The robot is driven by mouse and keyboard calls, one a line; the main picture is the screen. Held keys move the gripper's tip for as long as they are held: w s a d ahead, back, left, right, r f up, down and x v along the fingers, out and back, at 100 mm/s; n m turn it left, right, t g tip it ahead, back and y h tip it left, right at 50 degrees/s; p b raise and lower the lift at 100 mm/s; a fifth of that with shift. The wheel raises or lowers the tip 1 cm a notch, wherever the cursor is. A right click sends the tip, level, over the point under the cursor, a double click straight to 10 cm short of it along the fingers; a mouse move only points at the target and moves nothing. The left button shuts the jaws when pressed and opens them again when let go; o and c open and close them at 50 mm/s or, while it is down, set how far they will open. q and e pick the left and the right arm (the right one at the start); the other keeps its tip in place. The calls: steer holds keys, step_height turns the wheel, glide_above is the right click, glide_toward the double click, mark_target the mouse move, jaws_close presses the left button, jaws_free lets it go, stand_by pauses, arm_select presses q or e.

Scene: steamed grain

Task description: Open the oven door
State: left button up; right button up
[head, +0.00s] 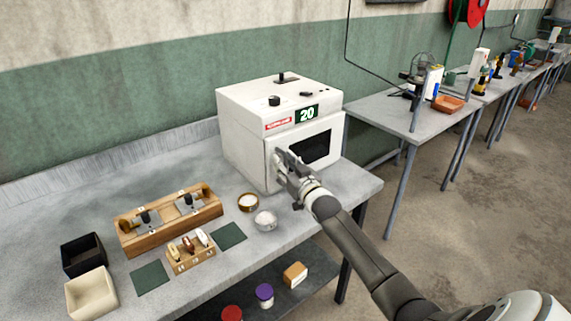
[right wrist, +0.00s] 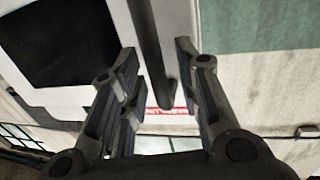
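The oven (head: 240,128) is a white box on the table with a green "20" display and knobs on top. Its door (head: 335,128), with a dark window, looks shut against the front. My right gripper (head: 283,160) is at the left part of the door and hides the handle in the head view. In the right wrist view, the grey bar handle (right wrist: 152,50) runs between the two fingers of my right gripper (right wrist: 158,55). The fingers are open, with gaps visible on both sides of the bar. My left gripper is not in view.
Two small bowls (head: 248,203) (head: 265,221) stand on the table in front of the oven, close to my right gripper. A wooden rack (head: 130,240), small holder (head: 190,263), black box (head: 82,256) and cream box (head: 92,294) are further left. A lower shelf (head: 325,272) holds jars.

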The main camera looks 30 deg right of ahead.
jaws_close()
steer(key=shift+s+d, duration=0.1)
steer(key=shift+s, duration=0.05)
